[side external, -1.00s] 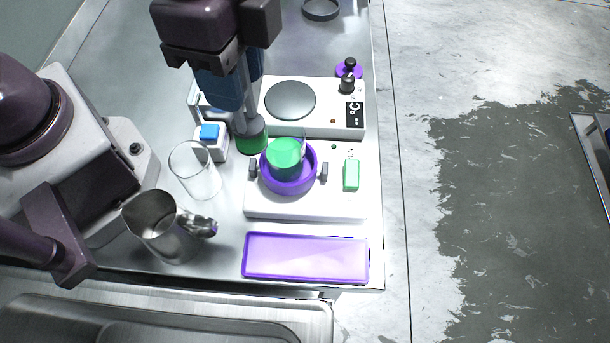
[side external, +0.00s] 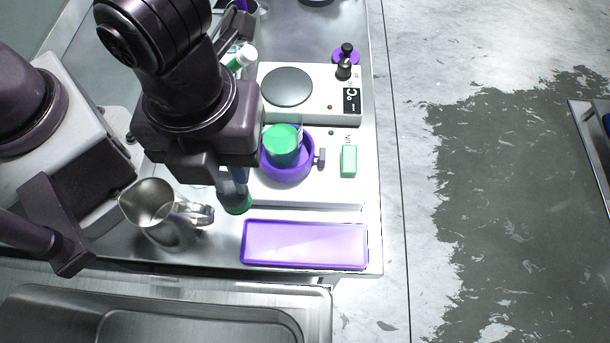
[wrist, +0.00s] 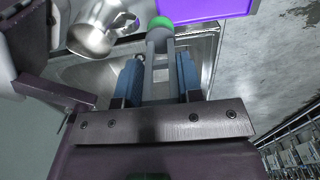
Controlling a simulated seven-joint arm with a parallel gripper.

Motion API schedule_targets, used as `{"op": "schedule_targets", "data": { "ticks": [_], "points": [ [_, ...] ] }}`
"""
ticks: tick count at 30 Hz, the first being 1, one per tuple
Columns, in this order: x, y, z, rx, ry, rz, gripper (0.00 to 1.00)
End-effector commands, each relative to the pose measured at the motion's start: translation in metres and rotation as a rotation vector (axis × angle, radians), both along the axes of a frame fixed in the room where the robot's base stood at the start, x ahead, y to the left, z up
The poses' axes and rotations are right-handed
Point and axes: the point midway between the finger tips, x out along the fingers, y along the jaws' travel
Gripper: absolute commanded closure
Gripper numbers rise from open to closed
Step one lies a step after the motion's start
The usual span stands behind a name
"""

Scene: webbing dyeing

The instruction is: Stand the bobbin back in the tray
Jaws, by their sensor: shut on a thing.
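The bobbin, grey with a green end, is held between the blue fingers of my gripper (wrist: 159,66). Its green end (wrist: 160,22) points away from the palm in the wrist view. In the side view the bobbin's green end (side external: 237,206) shows below my wrist, just left of the purple tray's upper left corner. The purple tray (side external: 305,265) lies flat near the front edge and looks empty; it also shows at the top of the wrist view (wrist: 205,10). The bobbin appears apart from the tray. My wrist hides most of the fingers in the side view.
A metal pitcher (side external: 160,220) stands left of the bobbin. Behind the tray, a white device carries a purple ring (side external: 288,178) with a green-filled beaker (side external: 283,142). A hotplate (side external: 287,88) stands further back. The sink (side external: 200,310) lies in front.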

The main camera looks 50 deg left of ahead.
Motion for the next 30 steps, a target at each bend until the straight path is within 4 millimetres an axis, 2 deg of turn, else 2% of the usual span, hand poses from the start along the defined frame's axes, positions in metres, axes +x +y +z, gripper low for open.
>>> {"op": "schedule_targets", "data": {
  "ticks": [5,12,20,27,30],
  "points": [
    [0.020,-0.037,-0.020,-0.001,0.004,-0.001,1.00],
    [0.037,-0.064,-0.061,0.001,0.001,0.002,1.00],
    [0.044,-0.075,-0.076,0.000,0.000,0.003,1.00],
    [0.044,-0.075,-0.106,0.001,0.000,0.002,1.00],
    [0.045,-0.076,-0.107,-0.002,-0.002,0.003,1.00]
  ]
}}
